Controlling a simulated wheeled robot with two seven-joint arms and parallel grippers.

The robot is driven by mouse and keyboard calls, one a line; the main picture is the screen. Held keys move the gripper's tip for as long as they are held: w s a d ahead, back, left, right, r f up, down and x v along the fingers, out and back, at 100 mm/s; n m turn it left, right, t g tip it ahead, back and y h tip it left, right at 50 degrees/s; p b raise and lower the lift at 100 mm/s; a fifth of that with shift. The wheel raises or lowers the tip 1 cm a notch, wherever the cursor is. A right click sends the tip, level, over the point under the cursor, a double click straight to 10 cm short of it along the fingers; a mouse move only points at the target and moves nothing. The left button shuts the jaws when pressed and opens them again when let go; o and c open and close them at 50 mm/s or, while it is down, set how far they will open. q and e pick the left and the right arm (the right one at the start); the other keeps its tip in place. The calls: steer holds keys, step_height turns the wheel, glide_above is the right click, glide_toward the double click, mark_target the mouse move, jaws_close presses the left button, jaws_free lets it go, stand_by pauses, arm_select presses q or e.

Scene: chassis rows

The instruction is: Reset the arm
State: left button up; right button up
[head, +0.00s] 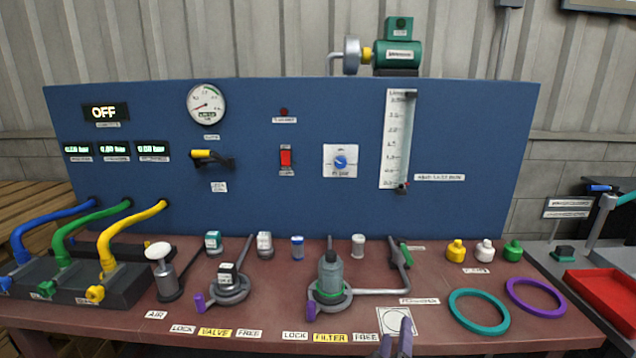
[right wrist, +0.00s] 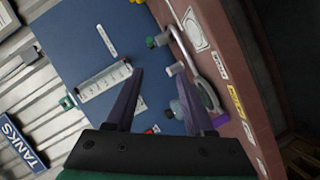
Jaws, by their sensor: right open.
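My right gripper (head: 396,338) shows at the bottom edge of the head view, just right of the FILTER label. Its two dark fingers are in front of a white card (head: 396,319) with a circle mark and hide part of it. In the right wrist view the fingers of the right gripper (right wrist: 158,74) stand apart with nothing between them. The grey-green filter housing (head: 330,272) stands upright in its ring holder with a purple handle, left of the gripper. My left gripper is in neither view.
The blue panel (head: 260,130) stands behind the red-brown bench (head: 450,335). The valve holder (head: 229,285) and hoses (head: 120,232) are at left. A teal ring (head: 479,329), a purple ring (head: 536,296) and yellow, white and green caps lie at right. A red tray (head: 602,298) is far right.

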steer(key=w+a+f+n+g+y+p, duration=0.1)
steer(key=a+f+y, duration=0.1)
steer(key=f, duration=0.5)
steer(key=w+a+f+n+g+y, duration=0.1)
steer(key=a+f, duration=0.1)
steer(key=f, duration=0.4)
steer(key=s+d+f+g+y+p, duration=0.15)
steer(key=s+f, duration=0.25)
steer(key=f, duration=0.6)
steer(key=s+f+g+y+p, duration=0.1)
steer(key=s+f+g, duration=0.2)
steer(key=f, duration=0.7)
steer(key=s+d+f+m+g+p, duration=0.1)
steer(key=s+d+f+m+g, duration=0.3)
steer(key=s+f, duration=0.7)
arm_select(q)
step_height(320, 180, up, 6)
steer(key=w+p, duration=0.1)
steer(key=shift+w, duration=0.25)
arm_select(e)
steer(key=s+d+f+m+g, duration=0.1)
steer(key=s+d+f, duration=0.2)
steer(key=s, duration=0.6)
steer(key=s+d+f+m+g, duration=0.1)
steer(key=s+d+f, duration=0.3)
steer(key=s+d, duration=0.4)
steer(key=shift+s+f+m+g, duration=0.3)
steer(key=shift+s+m+g, duration=0.1)
steer(key=shift+s, duration=0.45)
